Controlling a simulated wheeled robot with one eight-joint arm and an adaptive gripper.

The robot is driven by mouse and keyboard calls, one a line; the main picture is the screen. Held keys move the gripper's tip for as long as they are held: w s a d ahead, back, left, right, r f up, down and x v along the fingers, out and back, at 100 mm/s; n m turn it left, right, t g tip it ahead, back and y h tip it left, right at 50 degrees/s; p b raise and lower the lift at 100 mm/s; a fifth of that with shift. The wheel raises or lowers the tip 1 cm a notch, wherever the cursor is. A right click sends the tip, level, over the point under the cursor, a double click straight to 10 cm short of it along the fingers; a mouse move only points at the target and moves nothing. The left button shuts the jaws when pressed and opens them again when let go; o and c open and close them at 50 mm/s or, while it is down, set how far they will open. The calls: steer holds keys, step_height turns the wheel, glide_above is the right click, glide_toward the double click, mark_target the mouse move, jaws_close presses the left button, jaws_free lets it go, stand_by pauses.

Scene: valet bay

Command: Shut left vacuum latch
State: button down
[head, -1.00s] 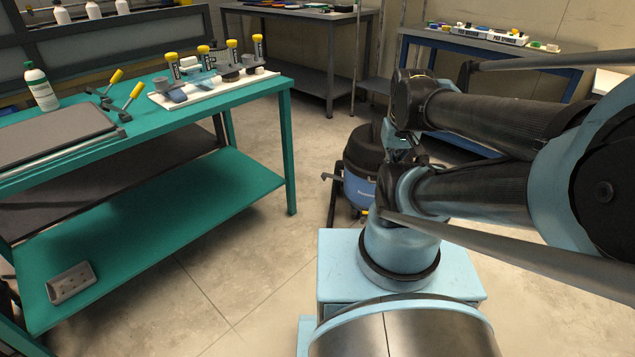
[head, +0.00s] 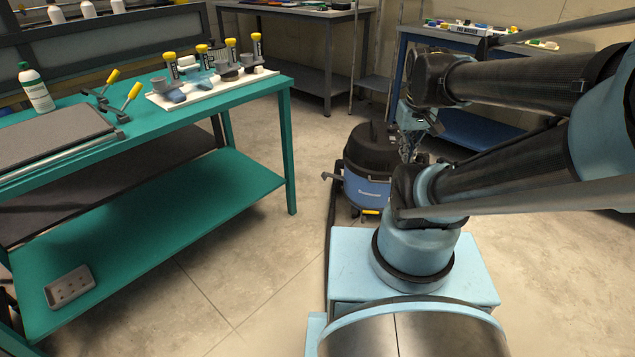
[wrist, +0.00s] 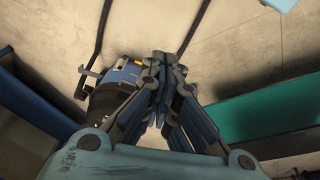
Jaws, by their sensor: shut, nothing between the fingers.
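The vacuum (head: 368,190) stands on the floor in the head view, with a blue drum and a black domed lid. A grey latch arm (head: 330,177) sticks out from its left side, away from the drum. In the wrist view the vacuum (wrist: 112,84) lies left of my fingers, and the grey latch arm (wrist: 84,78) juts out at its upper left. My gripper (wrist: 164,58) is shut and empty, its fingertips together and apart from the latch. In the head view my gripper is beside the vacuum's right side, partly hidden by my arm. The drum's right side is covered there.
A teal workbench (head: 245,180) with bottles and yellow-handled clamps stands at the left. A blue bench (head: 470,130) is behind my arm. A dark hose or tube (head: 331,235) runs on the floor left of the vacuum. Open floor lies between the teal bench and the vacuum.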

steer(key=w+a+r+n+h, duration=0.1)
steer(key=w+a+r+n, duration=0.15)
steer(key=w, duration=0.65)
steer(key=w+a+r+n, duration=0.1)
steer(key=w+a+n, duration=0.15)
steer(key=w, duration=0.65)
steer(key=w+a+f+n+h, duration=0.1)
steer(key=w+a+f+n, duration=0.3)
steer(key=w, duration=0.5)
steer(key=w+a+f+n, duration=0.2)
steer(key=w+a+f, duration=0.25)
steer(key=w, duration=0.45)
steer(key=w+a+f+n, duration=0.3)
steer(key=w+a+f, duration=0.25)
steer(key=f, duration=0.25)
steer(key=w+a+f+n, duration=0.2)
steer(key=w+a+f, duration=0.2)
steer(key=a+f, duration=0.3)
steer(key=a+f+n, duration=0.2)
steer(key=a+f, duration=0.1)
steer(key=f, duration=0.8)
steer(key=a+f+n+h, duration=0.1)
steer(key=a+f+n, duration=0.2)
steer(key=f, duration=0.9)
steer(key=shift+w+a+f+h, duration=0.15)
steer(key=shift+w+a+h, duration=0.15)
steer(key=shift+w+a, duration=0.25)
